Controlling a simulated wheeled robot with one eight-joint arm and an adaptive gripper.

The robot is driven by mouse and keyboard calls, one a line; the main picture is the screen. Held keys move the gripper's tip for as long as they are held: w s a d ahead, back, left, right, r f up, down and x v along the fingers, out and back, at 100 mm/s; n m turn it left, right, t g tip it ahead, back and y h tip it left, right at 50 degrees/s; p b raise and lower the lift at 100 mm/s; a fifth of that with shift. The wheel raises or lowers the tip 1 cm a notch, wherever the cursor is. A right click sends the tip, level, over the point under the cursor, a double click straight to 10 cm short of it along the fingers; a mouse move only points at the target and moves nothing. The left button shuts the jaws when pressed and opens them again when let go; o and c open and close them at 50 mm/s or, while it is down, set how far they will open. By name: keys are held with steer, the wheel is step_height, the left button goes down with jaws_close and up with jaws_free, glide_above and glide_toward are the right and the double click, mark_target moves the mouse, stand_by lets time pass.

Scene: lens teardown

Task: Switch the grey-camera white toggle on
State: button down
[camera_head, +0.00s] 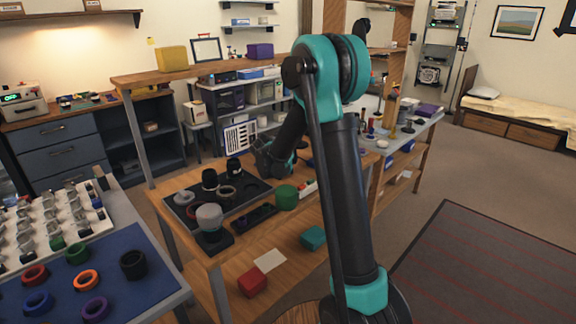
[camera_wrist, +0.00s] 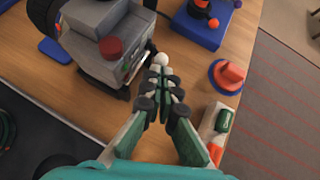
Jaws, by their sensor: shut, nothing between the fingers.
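A small white ball-shaped tip (camera_wrist: 161,59), seemingly the white toggle, shows beside the camera's right side, just beyond my fingertips. My gripper (camera_wrist: 163,72) is shut and empty, its fingertips at the white tip; I cannot tell whether they touch it. The toggle's lower part is hidden. In the head view my gripper (camera_head: 272,158) is over the bench, and my arm hides much of the area behind it.
In the wrist view, a blue box (camera_wrist: 198,25) with a dark lever is at the upper right. A red knob on a blue disc (camera_wrist: 227,76) and a white-green-orange item (camera_wrist: 215,122) are to the right. In the head view, a dark tray (camera_head: 256,192) holds lens parts beside a green cylinder (camera_head: 286,197).

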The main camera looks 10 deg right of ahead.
steer(key=shift+d+n+t+y, duration=0.3)
steer(key=shift+d+n+t, duration=0.1)
steer(key=shift+n, duration=0.1)
steer(key=shift+d+n+t+y, duration=0.3)
steer(key=shift+d+n+y, duration=0.05)
steer(key=shift+n+y, duration=0.4)
steer(key=shift+d, duration=0.5)
steer(key=shift+w+d, duration=0.15)
steer(key=shift+d, duration=0.25)
steer(key=shift+a, duration=0.1)
steer(key=shift+w+a, duration=0.25)
steer(key=shift+a, duration=0.45)
